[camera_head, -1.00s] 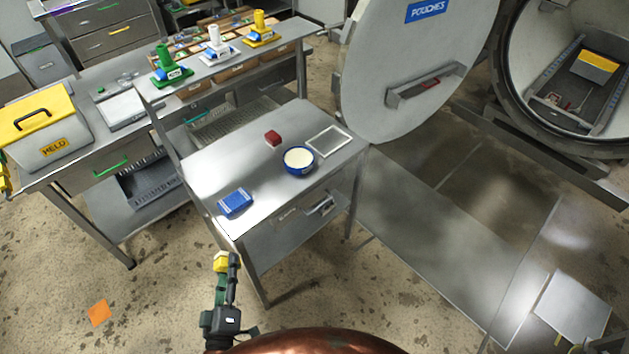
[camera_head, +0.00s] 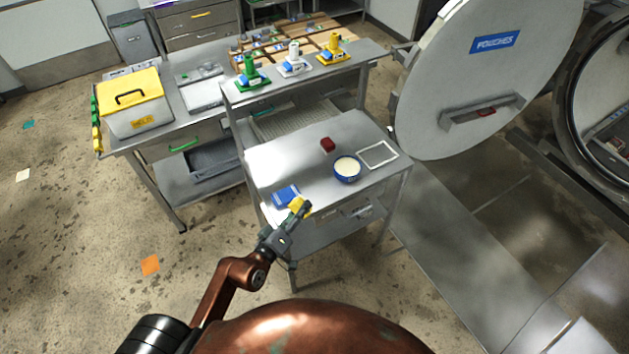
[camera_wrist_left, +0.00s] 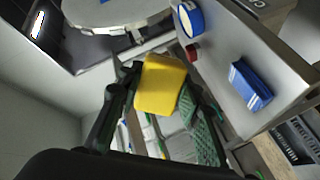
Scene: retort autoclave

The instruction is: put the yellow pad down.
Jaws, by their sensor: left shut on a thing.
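The yellow pad (camera_head: 299,206) is between the fingers of my left gripper (camera_head: 293,213), which is shut on it. In the head view the gripper reaches over the front edge of the small steel table (camera_head: 290,160), close to a blue box-shaped pad (camera_head: 285,195). The left wrist view shows the yellow pad (camera_wrist_left: 162,84) pinched between the dark fingers, with the blue pad (camera_wrist_left: 249,86) off to the right on the table. Whether the yellow pad touches the table cannot be told. My right gripper is not in view.
A yellow-lidded HELD box (camera_head: 135,105) stands on the bench behind left. The large round POUCHES door (camera_head: 480,80) is at the right. Bare tabletop lies around the red block.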

